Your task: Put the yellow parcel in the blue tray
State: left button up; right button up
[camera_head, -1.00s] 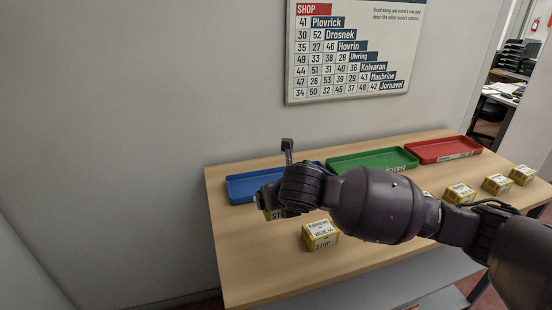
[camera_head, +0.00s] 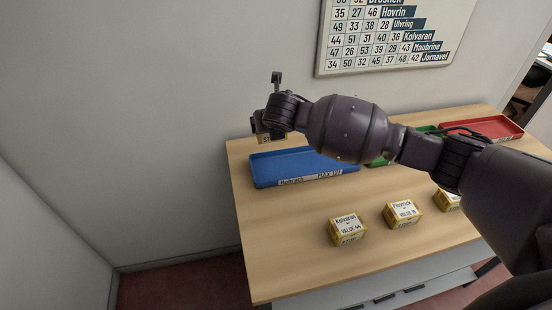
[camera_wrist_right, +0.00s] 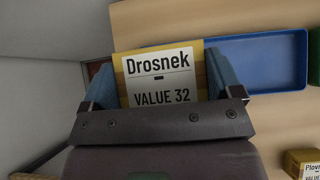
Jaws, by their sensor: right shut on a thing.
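My right gripper (camera_wrist_right: 159,82) is shut on a yellow parcel (camera_wrist_right: 122,97) with a white label reading "Drosnek VALUE 32". In the head view my wrist hides most of this parcel (camera_head: 262,139), which shows near the blue tray's back left corner. The blue tray (camera_head: 300,167) lies on the counter with a label on its front; its bare floor looks empty. In the right wrist view the blue tray (camera_wrist_right: 268,65) is to the right of the held parcel. The exact height of the parcel is hard to tell. My left gripper is not in view.
Yellow parcels labelled Kolvaran (camera_head: 348,230) and Plovrick (camera_head: 403,213) stand on the wooden counter (camera_head: 285,245), with another (camera_head: 446,200) partly behind my arm. A green tray (camera_head: 378,162), mostly covered, and a red tray (camera_head: 485,130) are to the right. A wall rises behind.

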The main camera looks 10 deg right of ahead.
notch_tip(320, 180, down, 14)
jog(key=shift+f, duration=0.1)
dwell(0.5)
jog(key=o, duration=0.9)
jog(key=shift+s+r, duration=0.2)
jog(key=shift+r, duration=0.15)
jog(key=v, duration=1.1)
jog(key=shift+s, duration=0.1)
jog(key=shift+s, duration=0.1)
